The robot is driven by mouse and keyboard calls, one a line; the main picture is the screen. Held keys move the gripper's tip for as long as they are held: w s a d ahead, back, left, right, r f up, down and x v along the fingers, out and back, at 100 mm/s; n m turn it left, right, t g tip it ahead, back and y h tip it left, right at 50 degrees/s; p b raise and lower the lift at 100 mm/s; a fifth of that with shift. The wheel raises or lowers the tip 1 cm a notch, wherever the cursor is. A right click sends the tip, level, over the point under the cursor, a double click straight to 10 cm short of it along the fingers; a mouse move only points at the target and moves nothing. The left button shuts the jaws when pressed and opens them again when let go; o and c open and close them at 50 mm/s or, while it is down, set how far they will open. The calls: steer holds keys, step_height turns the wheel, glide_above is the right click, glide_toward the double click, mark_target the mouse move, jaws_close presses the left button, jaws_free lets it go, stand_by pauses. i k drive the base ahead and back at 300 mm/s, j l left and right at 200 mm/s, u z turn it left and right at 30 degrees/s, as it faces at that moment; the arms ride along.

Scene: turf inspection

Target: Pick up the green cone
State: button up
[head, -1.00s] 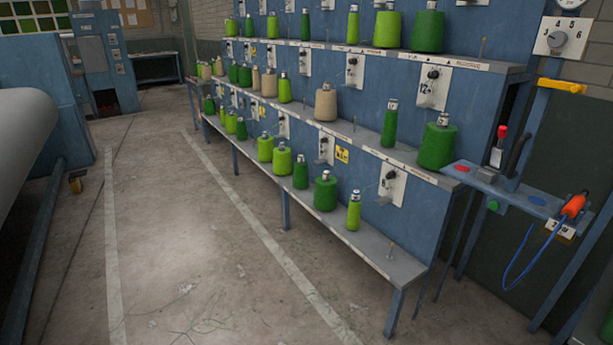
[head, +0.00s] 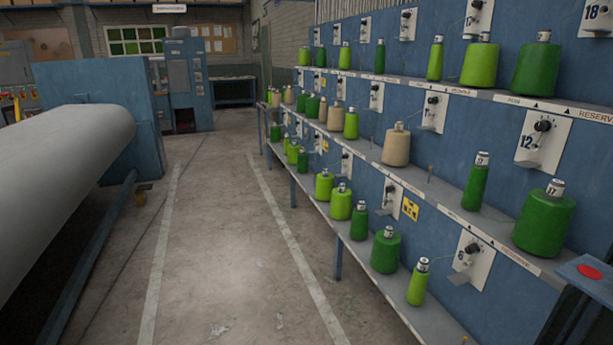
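Several green yarn cones stand upright on a blue rack with three visible shelf levels at the right. On the middle shelf are a wide dark green cone (head: 543,222) and a slim dark green cone (head: 476,185). On the lowest shelf are a wide dark green cone (head: 386,252), a slim light green cone (head: 418,284) and a slim dark green cone (head: 360,222). The top shelf holds a wide dark green cone (head: 536,70) and a wide light green cone (head: 480,63). Which green cone is meant cannot be told. My gripper is not in view.
A beige cone (head: 396,147) stands among the green ones. Empty pegs (head: 430,172) show on the shelves. A large grey roll (head: 60,175) fills the left. A panel with a red button (head: 590,271) juts in at lower right.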

mark_target(358, 231)
steer(key=i, duration=1.1)
steer(key=i+z, duration=0.1)
steer(key=i, duration=0.95)
steer(key=i+j, duration=0.2)
steer(key=i, duration=0.9)
steer(key=i+j, duration=0.1)
steer(key=i, duration=0.95)
steer(key=l+z, duration=0.05)
